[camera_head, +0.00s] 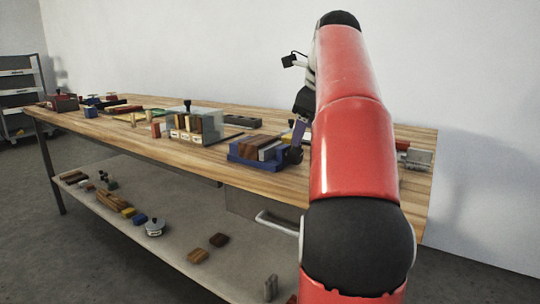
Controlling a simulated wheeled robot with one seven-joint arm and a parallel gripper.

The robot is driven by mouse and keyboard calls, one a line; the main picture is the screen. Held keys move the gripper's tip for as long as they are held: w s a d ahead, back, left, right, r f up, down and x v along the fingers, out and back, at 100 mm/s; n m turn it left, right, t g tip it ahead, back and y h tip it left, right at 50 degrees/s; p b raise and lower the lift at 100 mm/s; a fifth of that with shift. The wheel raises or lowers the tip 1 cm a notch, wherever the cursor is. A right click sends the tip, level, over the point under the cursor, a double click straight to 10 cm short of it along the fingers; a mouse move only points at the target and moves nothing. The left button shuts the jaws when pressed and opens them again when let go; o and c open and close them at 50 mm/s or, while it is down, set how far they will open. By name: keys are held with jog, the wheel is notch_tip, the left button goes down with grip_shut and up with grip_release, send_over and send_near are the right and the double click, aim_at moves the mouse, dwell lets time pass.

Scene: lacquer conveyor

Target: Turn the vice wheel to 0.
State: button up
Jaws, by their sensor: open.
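A vice (243,154) with a blue base stands near the front edge of the wooden bench, just left of my red arm. Brown and grey blocks sit in its upper part. A dark round part at its right end looks like the vice wheel (294,155); its markings are too small to read. My gripper (304,103) is mostly hidden behind my arm; only a dark part shows, above the vice and apart from the wheel. It is open, and its fingertips cannot be made out.
The bench (190,151) holds a clear box (203,112) with several blocks left of the vice, and more items at far left. A grey metal item (416,157) lies right of my arm. The lower shelf (180,232) carries loose blocks. A wall stands behind.

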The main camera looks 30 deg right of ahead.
aim_at(297, 151)
jog(key=b+x, duration=0.2)
jog(key=x, duration=0.5)
jog(key=shift+w+d+f+b, duration=0.15)
jog(key=shift+f+b, duration=0.15)
jog(key=shift+b, duration=0.1)
jog(key=c, duration=1)
jog(key=b, duration=0.1)
jog(key=t+h+b, duration=0.1)
jog(key=b, duration=0.1)
jog(key=shift+a+f+h, duration=0.3)
jog(key=shift+f, duration=0.1)
jog(key=h+b, duration=0.1)
jog(key=b, duration=0.1)
jog(key=shift+a+t+h+b, duration=0.1)
jog(key=shift+t+h+b, duration=0.2)
jog(key=shift+b, duration=0.1)
jog(key=shift+r+n+t+h+b, duration=0.2)
jog(key=shift+n+t+h+b, duration=0.1)
jog(key=shift+h+b, duration=0.15)
